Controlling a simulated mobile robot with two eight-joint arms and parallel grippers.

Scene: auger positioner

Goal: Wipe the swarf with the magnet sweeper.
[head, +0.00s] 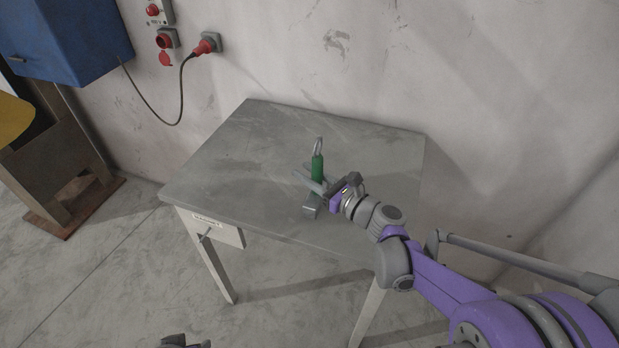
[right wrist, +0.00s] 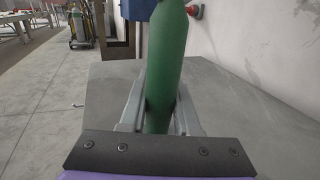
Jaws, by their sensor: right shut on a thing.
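The magnet sweeper (head: 317,166) has a green handle with a grey metal top and a grey block at its lower end. My right gripper (head: 314,184) is shut on its green handle, over the front part of the metal table (head: 240,160). In the right wrist view the green handle (right wrist: 165,75) stands between the two grey fingers. I cannot tell whether the grey block touches the tabletop. I cannot make out any swarf on the table. A dark grey piece at the bottom edge of the head view may be my left gripper (head: 185,342); its fingers do not show clearly.
The table has a labelled drawer (head: 212,228) at its front left and stands by a white wall. A blue cabinet (head: 65,40) and a red plug with a cable (head: 207,44) are on the wall at left. Most of the tabletop looks clear.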

